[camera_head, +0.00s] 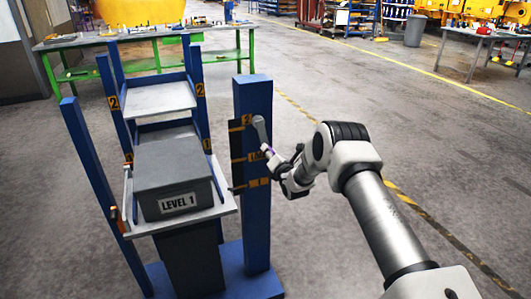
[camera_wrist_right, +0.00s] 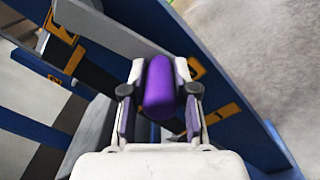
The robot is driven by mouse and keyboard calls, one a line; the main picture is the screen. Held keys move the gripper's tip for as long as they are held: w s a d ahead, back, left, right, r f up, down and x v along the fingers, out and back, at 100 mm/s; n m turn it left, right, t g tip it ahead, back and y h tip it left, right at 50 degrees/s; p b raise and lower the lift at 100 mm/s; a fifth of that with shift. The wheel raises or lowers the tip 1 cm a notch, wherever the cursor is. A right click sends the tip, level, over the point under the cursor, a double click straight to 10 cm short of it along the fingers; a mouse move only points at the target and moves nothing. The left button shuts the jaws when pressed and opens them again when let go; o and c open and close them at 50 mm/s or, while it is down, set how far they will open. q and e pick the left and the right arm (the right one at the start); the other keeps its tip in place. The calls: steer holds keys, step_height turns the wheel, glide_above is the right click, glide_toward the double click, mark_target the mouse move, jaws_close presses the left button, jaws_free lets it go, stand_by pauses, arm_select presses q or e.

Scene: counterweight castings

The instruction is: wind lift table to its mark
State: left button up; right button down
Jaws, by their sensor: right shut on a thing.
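The lift table (camera_head: 228,207) is a light platform between blue posts and carries a grey box (camera_head: 172,165) labelled "LEVEL 1". The blue post (camera_head: 255,100) at its right bears orange marks: "2" at the top, a limit mark (camera_head: 252,157) in the middle and "1" (camera_head: 258,182) below. The platform's right edge is near the "1" mark. A grey crank arm (camera_head: 262,130) is on that post's right side. My right gripper (camera_head: 272,163) is shut on the crank's purple handle (camera_wrist_right: 160,88), which lies between both fingers in the wrist view (camera_wrist_right: 159,105). My left gripper is out of view.
A light shelf (camera_head: 160,99) stands behind the lift, between posts marked "2". A green-framed workbench (camera_head: 150,37) is farther back. Open grey floor lies to the right, with a yellow line and a metal table (camera_head: 490,33) at the far right.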

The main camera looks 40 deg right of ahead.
steer(key=shift+s+d, duration=0.1)
steer(key=shift+d, duration=0.2)
steer(key=c, duration=0.9)
jaws_free()
steer(key=shift+d+f, duration=0.1)
steer(key=shift+d, duration=0.1)
steer(key=shift+a, duration=0.1)
steer(key=shift+s+a, duration=0.1)
steer(key=v, duration=1.1)
steer(key=shift+s, duration=0.4)
steer(key=shift+f, duration=0.1)
